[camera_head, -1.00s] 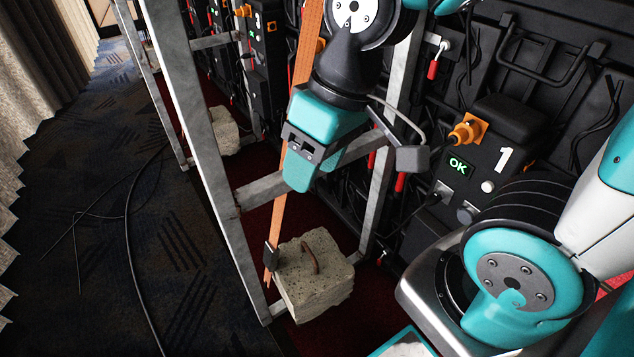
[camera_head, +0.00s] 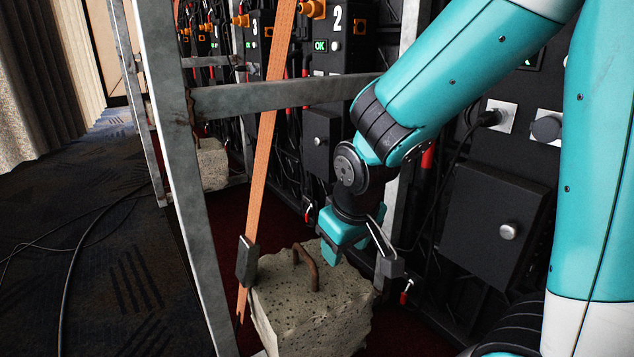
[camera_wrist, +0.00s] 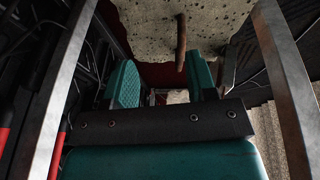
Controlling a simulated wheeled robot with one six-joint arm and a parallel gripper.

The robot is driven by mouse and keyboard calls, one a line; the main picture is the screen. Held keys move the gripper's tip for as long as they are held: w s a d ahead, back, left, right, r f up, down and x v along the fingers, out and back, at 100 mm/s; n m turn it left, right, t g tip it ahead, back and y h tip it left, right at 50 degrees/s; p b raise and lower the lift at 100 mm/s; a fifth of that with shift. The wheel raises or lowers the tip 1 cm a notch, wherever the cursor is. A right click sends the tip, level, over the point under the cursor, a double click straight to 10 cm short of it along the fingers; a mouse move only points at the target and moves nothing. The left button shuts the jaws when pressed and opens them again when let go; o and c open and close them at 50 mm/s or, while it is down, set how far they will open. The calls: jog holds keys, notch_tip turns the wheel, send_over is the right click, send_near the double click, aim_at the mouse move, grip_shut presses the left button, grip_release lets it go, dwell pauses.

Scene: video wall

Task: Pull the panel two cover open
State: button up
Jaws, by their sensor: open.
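The panel marked 2 (camera_head: 337,20) is in the upper middle of the head view, behind the metal frame, with a lit green OK display (camera_head: 320,46). Below it is a small black box cover (camera_head: 320,138) with a round knob, which looks closed. My gripper (camera_head: 342,240) is lower and to the right of that cover, close to a concrete block, and apart from the cover. In the wrist view my gripper (camera_wrist: 160,82) shows two separated teal fingers with nothing held between them. The panel two cover cannot be made out in the wrist view.
The concrete block (camera_head: 310,305) with a rusty handle stands in front, an orange strap (camera_head: 265,150) rising beside it. A metal crossbar (camera_head: 285,92) and upright (camera_head: 180,180) bound the space. Another knobbed black box (camera_head: 495,225) is at right. Cables lie on the left carpet.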

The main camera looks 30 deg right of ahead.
jog(key=w+d+f+h+b, duration=0.1)
jog(key=w+f, duration=0.1)
jog(key=w+d+f+t+h+b, duration=0.1)
jog(key=w+d, duration=0.1)
jog(key=w+d+f+n+h+b, duration=0.1)
jog(key=w+f, duration=0.1)
jog(key=shift+d+f+t, duration=0.3)
jog(key=shift+d+f, duration=0.05)
jog(key=w, duration=0.1)
jog(key=w+d+h, duration=0.1)
jog(key=w+r+n+t+h, duration=0.1)
jog(key=shift+w+d+b, duration=0.2)
jog(key=shift+d+b, duration=0.1)
jog(key=shift+b, duration=0.05)
jog(key=w+r+n+t+h, duration=0.2)
jog(key=w+r+t+h, duration=0.1)
jog(key=w+r+h, duration=0.15)
jog(key=n+t+h, duration=0.2)
jog(key=n+t, duration=0.2)
jog(key=n, duration=0.1)
send_near(318, 142)
jog(key=p+x, duration=0.5)
jog(key=x, duration=0.4)
jog(key=shift+w, duration=0.1)
jog(key=shift+c, duration=0.3)
